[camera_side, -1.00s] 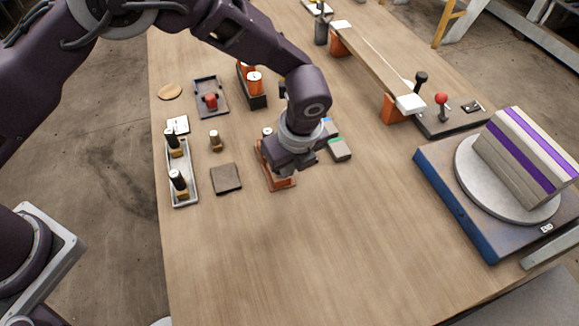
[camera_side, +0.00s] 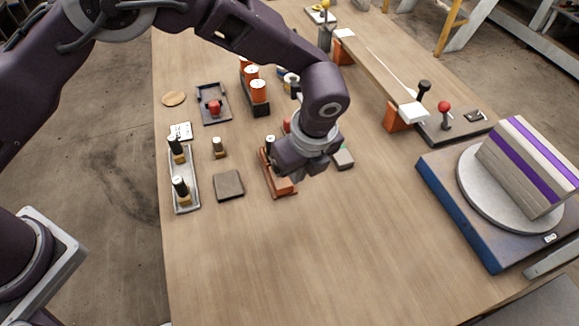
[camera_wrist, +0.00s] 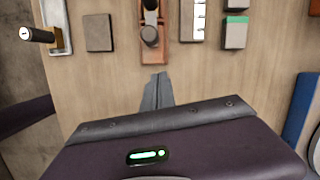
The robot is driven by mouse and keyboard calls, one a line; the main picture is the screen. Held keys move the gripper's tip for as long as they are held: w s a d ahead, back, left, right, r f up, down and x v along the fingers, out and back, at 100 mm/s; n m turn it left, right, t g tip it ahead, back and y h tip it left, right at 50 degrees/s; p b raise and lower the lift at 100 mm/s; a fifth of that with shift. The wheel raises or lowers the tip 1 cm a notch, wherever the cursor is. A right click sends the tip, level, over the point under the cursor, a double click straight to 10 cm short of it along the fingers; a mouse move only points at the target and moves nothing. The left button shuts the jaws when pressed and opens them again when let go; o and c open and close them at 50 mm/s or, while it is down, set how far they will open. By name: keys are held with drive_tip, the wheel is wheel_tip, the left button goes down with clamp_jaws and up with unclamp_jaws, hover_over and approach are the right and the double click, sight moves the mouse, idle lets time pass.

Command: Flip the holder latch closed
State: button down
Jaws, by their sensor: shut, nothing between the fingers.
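The orange-brown holder (camera_side: 276,184) lies on the table, partly hidden behind my gripper in the side view. In the wrist view the holder (camera_wrist: 154,55) is at the top middle, with a dark rounded latch-like part (camera_wrist: 150,34) along its middle; whether it is open or closed I cannot tell. My gripper (camera_side: 318,176) is beside the holder, to its right, in the side view. In the wrist view its fingertips (camera_wrist: 158,76) are together and empty, just below the holder's near end and apart from it in the picture.
A dark square block (camera_side: 229,185) and a tray with black-capped pieces (camera_side: 184,206) lie left of the holder. A grey block with a green top (camera_wrist: 236,34) is to its right. A turntable (camera_side: 468,190) stands far right. The table's front is clear.

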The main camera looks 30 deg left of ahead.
drive_tip(key=v, duration=0.7)
drive_tip(key=shift+r, duration=0.2)
drive_tip(key=shift+s, duration=0.1)
drive_tip(key=s+a+r+n+t+h, duration=0.1)
drive_tip(key=s+a+r+n, duration=0.2)
drive_tip(key=a+r+n, duration=0.45)
drive_tip(key=s+a+r+n+h, duration=0.1)
drive_tip(key=s+a+r+n, duration=0.35)
drive_tip(key=a+r, duration=0.55)
drive_tip(key=s+a+n+t, duration=0.1)
drive_tip(key=s+a+n, duration=0.3)
drive_tip(key=s+n, duration=0.2)
drive_tip(key=s+a+n+t, duration=0.2)
drive_tip(key=s+a+n, duration=0.2)
drive_tip(key=s, duration=0.5)
drive_tip(key=n, duration=0.2)
drive_tip(key=shift+f+n, duration=0.25)
drive_tip(key=shift+n, duration=0.15)
drive_tip(key=shift+a, duration=0.1)
